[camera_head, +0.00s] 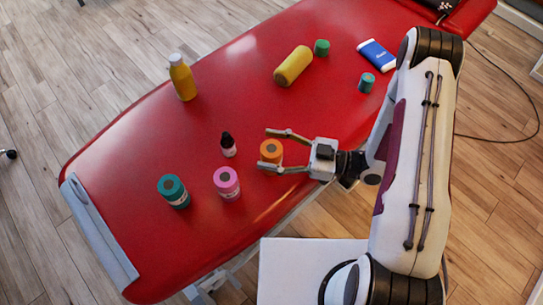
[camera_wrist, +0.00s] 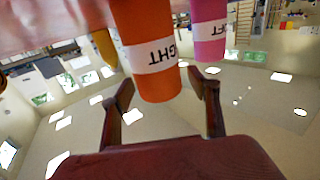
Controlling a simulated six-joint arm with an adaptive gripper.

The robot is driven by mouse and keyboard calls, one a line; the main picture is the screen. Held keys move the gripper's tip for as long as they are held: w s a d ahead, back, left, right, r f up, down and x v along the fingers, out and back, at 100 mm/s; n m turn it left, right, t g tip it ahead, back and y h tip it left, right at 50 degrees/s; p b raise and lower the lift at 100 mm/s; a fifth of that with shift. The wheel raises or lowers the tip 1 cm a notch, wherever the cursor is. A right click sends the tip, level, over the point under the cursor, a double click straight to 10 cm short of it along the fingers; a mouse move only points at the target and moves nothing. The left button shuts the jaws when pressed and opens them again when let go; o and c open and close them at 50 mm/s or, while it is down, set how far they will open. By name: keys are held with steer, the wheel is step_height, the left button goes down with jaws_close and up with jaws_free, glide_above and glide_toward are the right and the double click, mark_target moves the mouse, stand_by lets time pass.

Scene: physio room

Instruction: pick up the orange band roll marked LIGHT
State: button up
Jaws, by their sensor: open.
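The orange band roll (camera_head: 271,151) stands on the red treatment table. In the wrist view the orange roll (camera_wrist: 147,50) is large, with a white label whose visible letters "GHT" appear upside down. My gripper (camera_head: 262,151) is open, with one finger on each side of the orange roll in the head view. In the wrist view its two fingers (camera_wrist: 163,90) also show on either side of the roll, with gaps visible. I cannot tell whether either finger touches it.
A pink roll (camera_head: 227,182), a small dark bottle (camera_head: 228,146) and a teal roll (camera_head: 173,191) stand left of the gripper. A yellow bottle (camera_head: 182,78), yellow roller (camera_head: 293,66), green rolls (camera_head: 321,47) (camera_head: 366,83) and blue-white pack (camera_head: 377,55) are farther back.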

steer(key=c, duration=1.6)
steer(key=shift+r, duration=0.15)
steer(key=shift+r, duration=4.9)
